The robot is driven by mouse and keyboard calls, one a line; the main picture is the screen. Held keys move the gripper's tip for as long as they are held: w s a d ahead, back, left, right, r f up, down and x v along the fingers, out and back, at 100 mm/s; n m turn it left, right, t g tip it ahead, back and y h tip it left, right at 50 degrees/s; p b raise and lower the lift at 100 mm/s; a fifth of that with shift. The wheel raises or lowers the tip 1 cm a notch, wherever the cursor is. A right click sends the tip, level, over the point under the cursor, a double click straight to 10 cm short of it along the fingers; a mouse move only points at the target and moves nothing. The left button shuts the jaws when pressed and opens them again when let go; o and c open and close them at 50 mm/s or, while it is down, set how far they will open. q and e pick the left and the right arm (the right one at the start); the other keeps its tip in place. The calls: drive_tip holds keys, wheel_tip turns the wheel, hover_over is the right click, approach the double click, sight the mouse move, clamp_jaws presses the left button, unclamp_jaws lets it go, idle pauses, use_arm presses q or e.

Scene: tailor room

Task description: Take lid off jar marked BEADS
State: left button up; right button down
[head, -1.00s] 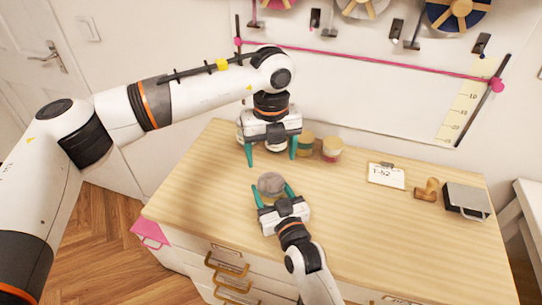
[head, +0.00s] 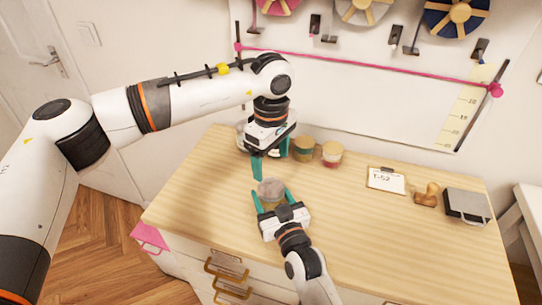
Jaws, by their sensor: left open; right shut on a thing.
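A small jar (head: 270,201) with a round grey lid (head: 270,186) stands upright on the wooden top of the cabinet. No marking on it can be read from this angle. My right gripper (head: 271,194) is shut on this jar, coming from the front with one teal finger on each side. My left gripper (head: 271,165) is open and points down just behind the jar, turned at an angle. It appears apart from the lid, with nothing between its fingers.
Two more lidded jars (head: 303,148) (head: 332,153) stand behind to the right; something pale is partly hidden behind my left gripper. A T-52 clipboard (head: 387,180), a wooden stamp (head: 428,195) and a grey box (head: 467,206) lie at right. The tabletop's front left is clear.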

sight(271, 187)
use_arm(q)
drive_tip(key=m, duration=0.9)
drive_tip(key=shift+m, duration=0.4)
drive_tip(key=m, duration=0.8)
drive_tip(key=shift+m, duration=0.3)
drive_tip(key=shift+f, duration=4)
drive_tip(key=shift+c, duration=0.6)
